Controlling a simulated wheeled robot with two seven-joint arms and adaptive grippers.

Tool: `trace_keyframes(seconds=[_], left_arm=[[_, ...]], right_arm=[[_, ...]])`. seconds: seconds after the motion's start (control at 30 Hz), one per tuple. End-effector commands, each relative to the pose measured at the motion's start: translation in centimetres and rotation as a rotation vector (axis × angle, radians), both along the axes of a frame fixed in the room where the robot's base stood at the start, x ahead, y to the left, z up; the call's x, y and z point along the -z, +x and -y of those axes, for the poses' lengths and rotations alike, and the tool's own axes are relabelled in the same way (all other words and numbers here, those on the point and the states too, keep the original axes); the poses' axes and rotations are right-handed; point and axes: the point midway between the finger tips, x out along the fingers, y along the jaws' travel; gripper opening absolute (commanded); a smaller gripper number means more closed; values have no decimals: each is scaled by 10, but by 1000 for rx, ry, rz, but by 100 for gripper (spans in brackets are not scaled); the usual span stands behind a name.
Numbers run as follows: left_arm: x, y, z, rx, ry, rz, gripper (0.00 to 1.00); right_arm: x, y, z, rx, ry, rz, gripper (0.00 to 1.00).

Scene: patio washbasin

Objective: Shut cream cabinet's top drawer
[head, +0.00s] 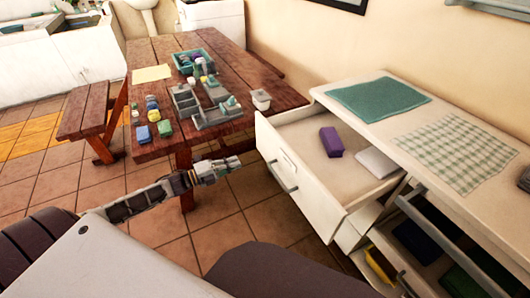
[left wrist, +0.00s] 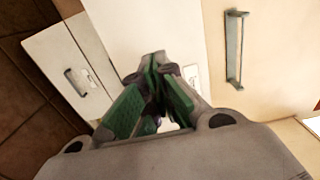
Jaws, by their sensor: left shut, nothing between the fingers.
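The cream cabinet (head: 345,100) stands on the right in the head view. Its top drawer (head: 300,185) is pulled far out, with a purple block (head: 331,142) and a white block (head: 376,162) inside. The drawer's front has a grey bar handle (head: 283,178). My left gripper (head: 236,162) is shut and empty, a little to the left of that front, apart from it. In the left wrist view its green-padded fingers (left wrist: 155,82) are together before pale fronts, one with a grey handle (left wrist: 235,48). My right gripper is out of view.
A teal mat (head: 378,97) and a checked cloth (head: 455,152) lie on the cabinet top. Lower compartments at right stand open with cloth-like items (head: 417,242). A wooden table (head: 150,58) with a grey divided tray (head: 205,112) stands behind my left gripper. Tiled floor is clear between.

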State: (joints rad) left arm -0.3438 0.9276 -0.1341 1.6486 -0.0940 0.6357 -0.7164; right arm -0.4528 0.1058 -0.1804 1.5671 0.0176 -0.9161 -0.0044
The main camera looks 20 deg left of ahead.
Motion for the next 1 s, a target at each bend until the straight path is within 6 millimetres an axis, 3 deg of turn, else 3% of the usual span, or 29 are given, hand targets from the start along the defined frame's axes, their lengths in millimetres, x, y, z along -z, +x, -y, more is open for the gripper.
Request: trace_keyframes(seconds=[0.7,1.0], left_arm=[[0,34,26,0,0,1,0],[0,50,38,-1,-1,2,0]], right_arm=[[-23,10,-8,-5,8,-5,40],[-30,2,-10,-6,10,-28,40]])
